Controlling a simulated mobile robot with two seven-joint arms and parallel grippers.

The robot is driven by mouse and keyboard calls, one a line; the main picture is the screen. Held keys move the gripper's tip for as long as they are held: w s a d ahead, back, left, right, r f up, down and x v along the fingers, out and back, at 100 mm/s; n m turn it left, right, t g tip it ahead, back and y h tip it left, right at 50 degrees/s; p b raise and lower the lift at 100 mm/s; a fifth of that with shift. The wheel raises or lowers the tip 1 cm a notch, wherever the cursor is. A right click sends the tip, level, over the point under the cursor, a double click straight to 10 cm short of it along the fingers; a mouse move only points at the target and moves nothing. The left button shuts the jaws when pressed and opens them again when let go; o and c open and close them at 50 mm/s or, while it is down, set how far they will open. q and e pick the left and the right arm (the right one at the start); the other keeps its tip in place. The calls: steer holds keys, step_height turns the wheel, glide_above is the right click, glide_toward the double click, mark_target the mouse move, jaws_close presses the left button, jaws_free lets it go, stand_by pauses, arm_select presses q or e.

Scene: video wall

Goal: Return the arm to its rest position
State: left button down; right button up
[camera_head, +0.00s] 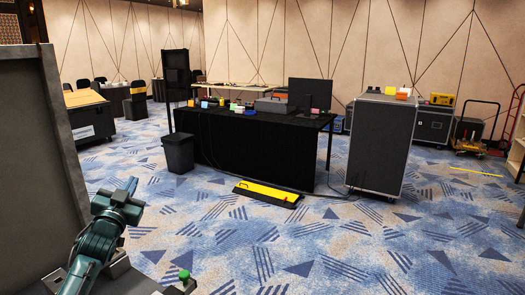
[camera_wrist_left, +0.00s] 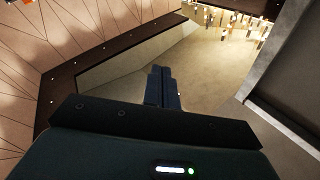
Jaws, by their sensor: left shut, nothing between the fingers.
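My left arm, dark green and grey, rises from the bottom left in the head view. My left gripper (camera_head: 131,186) is at its upper end, small and partly hidden by the wrist. In the left wrist view the two dark fingers of my left gripper (camera_wrist_left: 161,87) stand together, shut with nothing between them. They point up towards the ceiling and touch nothing there. My right gripper is not in view.
A grey panel (camera_head: 45,140) stands close at the left, near my left arm. A black-draped table (camera_head: 255,155) with small items, a bin (camera_head: 178,153) and a grey case (camera_head: 378,150) stand farther off. The patterned carpet ahead is mostly clear. A yellow-topped ramp (camera_head: 268,193) lies before the table.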

arm_select(q)
steer(key=s+d+f+g, duration=0.25)
steer(key=s+f, duration=0.25)
steer(key=f, duration=0.3)
steer(key=s+d+f+g+h, duration=0.15)
steer(key=s+d+f, duration=0.25)
steer(key=f, duration=0.4)
steer(key=s+d+f+g, duration=0.3)
steer(key=s+f, duration=0.2)
steer(key=f, duration=0.3)
steer(key=s+d+f+g, duration=0.1)
steer(key=s+d+f, duration=0.1)
steer(key=s, duration=0.6)
steer(key=s+d+f+n+g+h, duration=0.1)
steer(key=s+d+f, duration=0.2)
steer(key=s, duration=0.6)
steer(key=s+d+f+g+h, duration=0.1)
steer(key=s+d+f, duration=0.2)
steer(key=s+d, duration=0.2)
steer(key=s, duration=0.3)
steer(key=shift+s, duration=0.15)
